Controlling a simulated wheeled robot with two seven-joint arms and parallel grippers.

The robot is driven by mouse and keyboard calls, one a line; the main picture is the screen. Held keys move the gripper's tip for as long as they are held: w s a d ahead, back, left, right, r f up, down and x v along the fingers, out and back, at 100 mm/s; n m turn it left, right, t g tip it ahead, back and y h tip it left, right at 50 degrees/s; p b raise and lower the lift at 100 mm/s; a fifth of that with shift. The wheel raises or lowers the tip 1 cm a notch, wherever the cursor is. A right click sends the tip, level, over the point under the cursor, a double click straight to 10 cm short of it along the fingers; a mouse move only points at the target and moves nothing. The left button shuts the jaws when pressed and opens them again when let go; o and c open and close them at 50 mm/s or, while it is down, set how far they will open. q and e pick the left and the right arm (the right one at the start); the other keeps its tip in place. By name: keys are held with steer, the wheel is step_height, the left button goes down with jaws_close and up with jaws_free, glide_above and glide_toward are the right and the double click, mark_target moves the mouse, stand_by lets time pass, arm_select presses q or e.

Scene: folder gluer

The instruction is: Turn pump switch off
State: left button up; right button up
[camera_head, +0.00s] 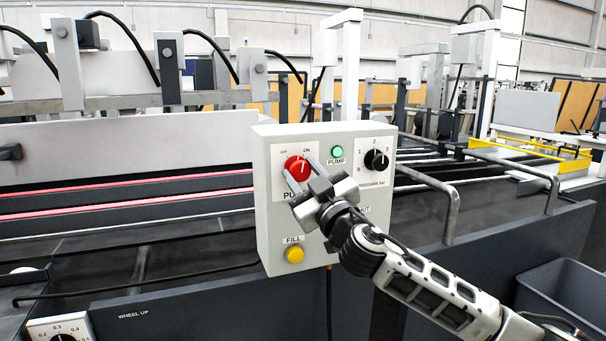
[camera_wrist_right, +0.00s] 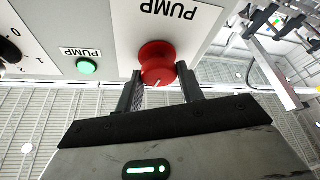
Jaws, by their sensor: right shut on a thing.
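The pump switch (camera_head: 297,168) is a red round knob on a white plate marked OFF and ON, on the front of a pale control box (camera_head: 264,230). Its white mark appears to point up and slightly right, toward ON. My right gripper (camera_head: 301,172) is shut on the knob, one finger on each side. In the right wrist view the knob (camera_wrist_right: 157,62) shows between the fingertips of the gripper (camera_wrist_right: 160,82). The green PUMP lamp (camera_head: 337,152) looks lit, and it also shows in the wrist view (camera_wrist_right: 86,67). My left gripper is out of view.
A black pressure dial (camera_head: 376,160) sits right of the lamp, and a yellow FILL button (camera_head: 294,254) is at the box's lower left. A bent grey rail (camera_head: 451,205) stands right of the box. A dark bin (camera_head: 568,295) is at the lower right.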

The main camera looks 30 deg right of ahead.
steer(key=n+y+p, duration=0.1)
steer(key=n, duration=0.1)
steer(key=shift+r+n+g, duration=0.15)
steer(key=shift+n+g, duration=0.15)
steer(key=shift+n, duration=0.1)
steer(key=shift+n+y+p, duration=0.7)
steer(key=shift+n+p, duration=0.15)
steer(key=shift+n, duration=0.35)
steer(key=shift+r+n+g+y+p, duration=0.1)
steer(key=shift+n+g+y+p, duration=0.25)
steer(key=shift+n+p, duration=0.65)
steer(key=n+g+y+p, duration=0.1)
steer(key=n+p, duration=0.2)
steer(key=shift+n, duration=0.4)
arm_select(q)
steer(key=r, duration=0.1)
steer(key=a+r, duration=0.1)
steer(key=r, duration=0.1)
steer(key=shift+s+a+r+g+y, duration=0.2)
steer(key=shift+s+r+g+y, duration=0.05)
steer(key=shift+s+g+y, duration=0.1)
arm_select(e)
steer(key=shift+n+g, duration=0.25)
steer(key=shift+n, duration=0.05)
arm_select(q)
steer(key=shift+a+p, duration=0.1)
steer(key=shift+p, duration=0.2)
arm_select(e)
steer(key=shift+f, duration=0.2)
steer(key=o, duration=1)
